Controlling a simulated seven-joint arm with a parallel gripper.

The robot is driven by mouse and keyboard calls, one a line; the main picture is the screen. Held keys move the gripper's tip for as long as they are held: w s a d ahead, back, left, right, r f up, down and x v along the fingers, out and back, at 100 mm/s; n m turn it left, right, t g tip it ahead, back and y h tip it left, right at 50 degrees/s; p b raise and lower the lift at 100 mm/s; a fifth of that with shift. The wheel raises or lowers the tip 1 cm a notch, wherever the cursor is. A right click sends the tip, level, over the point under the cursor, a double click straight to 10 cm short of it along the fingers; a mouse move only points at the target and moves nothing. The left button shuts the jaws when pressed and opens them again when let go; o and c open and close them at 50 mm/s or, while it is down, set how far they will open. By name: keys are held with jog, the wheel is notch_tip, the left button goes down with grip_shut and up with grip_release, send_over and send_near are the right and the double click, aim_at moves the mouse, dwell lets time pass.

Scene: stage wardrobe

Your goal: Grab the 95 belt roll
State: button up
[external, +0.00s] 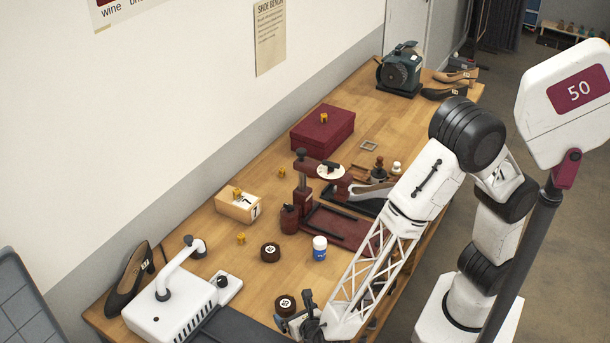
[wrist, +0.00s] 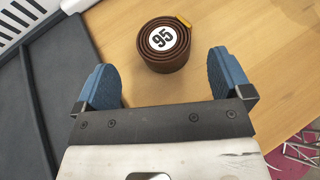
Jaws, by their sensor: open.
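The 95 belt roll (wrist: 163,45) is a brown coiled strap with a white disc reading 95 on top and a yellow bit at its edge. It lies flat on the wooden table, just ahead of my gripper (wrist: 165,80) in the wrist view. My gripper's blue fingers are wide apart and empty, with the roll centred beyond their tips. In the external view, my gripper (external: 296,316) is low at the table's front, beside a brown roll (external: 285,304). Another brown roll (external: 270,252) lies farther back; neither label is readable there.
A white machine (external: 170,305) with a dark tray stands to the left. A blue-and-white jar (external: 319,248), a maroon press (external: 304,195), a wooden box marked 7 (external: 238,206) and a maroon box (external: 322,130) stand farther back.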

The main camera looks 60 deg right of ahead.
aim_at(288, 301)
jog(key=shift+x, duration=2.6)
jog(key=shift+s+d, duration=0.1)
jog(key=shift+d, duration=0.1)
jog(key=shift+c, duration=0.2)
jog(key=c, duration=1)
jog(key=shift+a+r, duration=0.1)
jog(key=shift+r, duration=5.2)
